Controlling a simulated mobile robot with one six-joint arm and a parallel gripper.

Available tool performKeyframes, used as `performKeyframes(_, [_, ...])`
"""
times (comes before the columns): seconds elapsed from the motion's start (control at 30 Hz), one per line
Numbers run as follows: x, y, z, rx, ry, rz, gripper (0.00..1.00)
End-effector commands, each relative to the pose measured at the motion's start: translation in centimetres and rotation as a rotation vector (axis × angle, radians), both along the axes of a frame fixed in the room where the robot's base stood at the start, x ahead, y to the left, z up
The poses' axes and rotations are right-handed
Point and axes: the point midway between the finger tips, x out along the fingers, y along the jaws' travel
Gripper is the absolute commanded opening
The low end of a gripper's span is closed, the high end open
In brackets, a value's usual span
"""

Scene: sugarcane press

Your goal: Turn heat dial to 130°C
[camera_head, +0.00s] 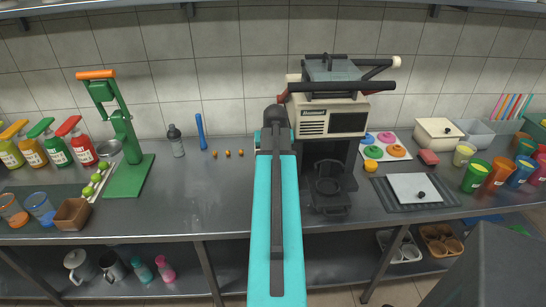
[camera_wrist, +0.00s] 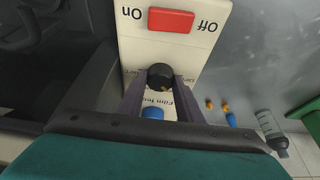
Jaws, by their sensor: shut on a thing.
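The heat dial (camera_wrist: 160,72) is a small round black knob on the cream control panel (camera_wrist: 195,45) in the wrist view. My gripper (camera_wrist: 162,82) is shut on the dial, with one dark finger on each side of it. Printed text beside the dial is partly covered by the fingers; I can read "Film Te". The dial's temperature marks and setting cannot be read. In the head view, the sealing machine (camera_head: 328,115) stands on the counter, and my arm hides the dial and the gripper tips.
A red On/Off switch (camera_wrist: 171,20) and a blue knob (camera_wrist: 152,113) flank the dial on the panel. Left of the machine are a grey bottle (camera_head: 176,141), a blue stick (camera_head: 201,131) and a green press (camera_head: 125,145). A tray of coloured lids (camera_head: 401,139) lies right of the machine.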

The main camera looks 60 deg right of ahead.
Motion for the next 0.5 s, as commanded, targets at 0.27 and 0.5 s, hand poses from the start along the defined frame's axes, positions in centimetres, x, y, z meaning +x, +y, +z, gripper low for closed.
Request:
performKeyframes(0.27, [0.05,0.01,0.02,0.001,-0.001,0.008,0.10])
performKeyframes(0.5, [0.04,0.01,0.01,0.001,-0.001,0.007,0.49])
